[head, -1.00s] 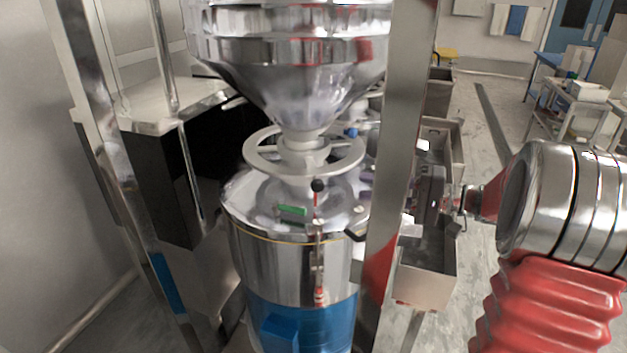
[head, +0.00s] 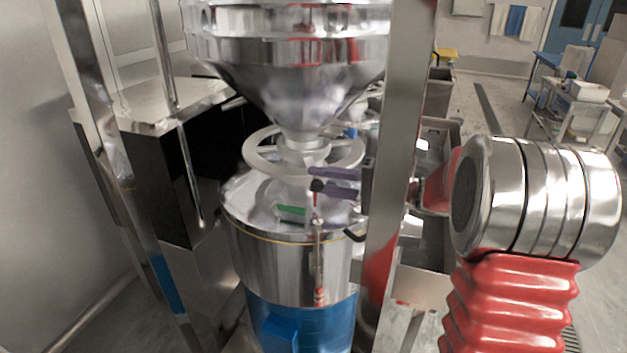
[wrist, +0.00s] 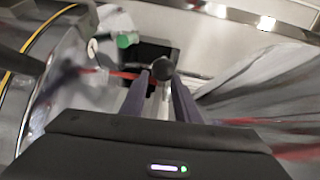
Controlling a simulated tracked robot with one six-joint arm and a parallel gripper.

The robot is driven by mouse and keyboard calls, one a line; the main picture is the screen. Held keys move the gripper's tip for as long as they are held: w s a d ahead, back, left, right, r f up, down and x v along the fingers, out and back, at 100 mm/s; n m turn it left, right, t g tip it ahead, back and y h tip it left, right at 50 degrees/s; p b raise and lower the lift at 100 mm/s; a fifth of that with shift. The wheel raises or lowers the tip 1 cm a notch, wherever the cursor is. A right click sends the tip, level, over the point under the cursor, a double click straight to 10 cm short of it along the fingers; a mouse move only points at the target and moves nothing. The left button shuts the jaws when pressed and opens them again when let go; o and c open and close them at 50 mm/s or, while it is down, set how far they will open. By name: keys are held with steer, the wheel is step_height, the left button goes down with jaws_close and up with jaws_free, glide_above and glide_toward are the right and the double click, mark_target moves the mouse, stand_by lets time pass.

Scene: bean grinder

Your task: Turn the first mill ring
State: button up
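The first mill ring (head: 262,163) is a pale grey spoked wheel around the neck under the steel hopper (head: 290,75) in the head view. Below it, a black ball knob (head: 317,185) tops a thin red-and-steel rod (head: 319,255) at the front of the mill. My gripper (head: 322,181) has two purple fingers, spread apart, entering from the right just below the ring's right side. The knob lies at the fingertips; it also shows between the finger ends in the wrist view (wrist: 162,67). I cannot tell whether they touch it. The ring is not clearly identifiable in the wrist view.
A steel frame post (head: 398,130) stands between the mill and my arm, partly hiding the arm. A green part (head: 291,210) sits on the mill's steel lid. The blue lower drum (head: 300,325) stands below. Steel bins stand behind the post.

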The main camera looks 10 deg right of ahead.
steer(key=shift+x, duration=0.95)
jaws_close()
steer(key=shift+f, duration=0.1)
